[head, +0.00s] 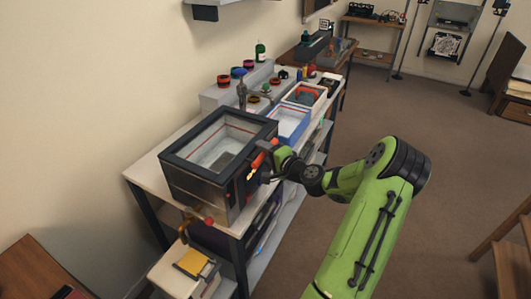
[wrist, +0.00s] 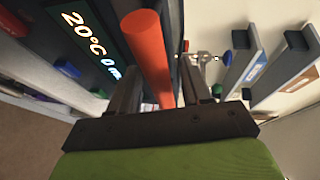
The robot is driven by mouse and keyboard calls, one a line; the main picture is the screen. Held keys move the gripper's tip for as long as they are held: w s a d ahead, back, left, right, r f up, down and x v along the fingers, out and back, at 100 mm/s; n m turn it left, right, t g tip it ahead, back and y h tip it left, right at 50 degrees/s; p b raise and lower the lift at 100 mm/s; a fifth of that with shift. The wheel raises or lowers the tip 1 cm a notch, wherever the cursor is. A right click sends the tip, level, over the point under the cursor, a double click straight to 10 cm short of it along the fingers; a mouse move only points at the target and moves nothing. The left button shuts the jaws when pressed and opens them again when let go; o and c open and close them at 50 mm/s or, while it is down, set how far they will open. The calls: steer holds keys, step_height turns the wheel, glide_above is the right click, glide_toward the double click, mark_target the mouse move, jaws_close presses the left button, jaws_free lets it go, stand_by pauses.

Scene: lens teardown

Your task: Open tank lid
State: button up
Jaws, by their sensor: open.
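The tank (head: 200,187) is a dark box on the bench with a glass-windowed, dark-framed lid (head: 176,157) on top. The lid looks shut. A red bar handle (head: 260,159) sticks out at the tank's right front side. My gripper (head: 270,166) is at this handle, partly hidden by its own arm. In the wrist view the red handle (wrist: 146,45) runs between the two dark fingers of my open gripper (wrist: 156,80). Whether a finger touches it I cannot tell.
A blue-rimmed tray (head: 290,122) and a white tray with red contents (head: 304,94) stand behind the tank. Several small jars and a green bottle (head: 260,51) stand on a raised shelf. Yellow item (head: 195,263) lies at lower left. Open floor lies right.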

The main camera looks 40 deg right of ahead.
jaws_close()
steer(key=shift+r, duration=0.1)
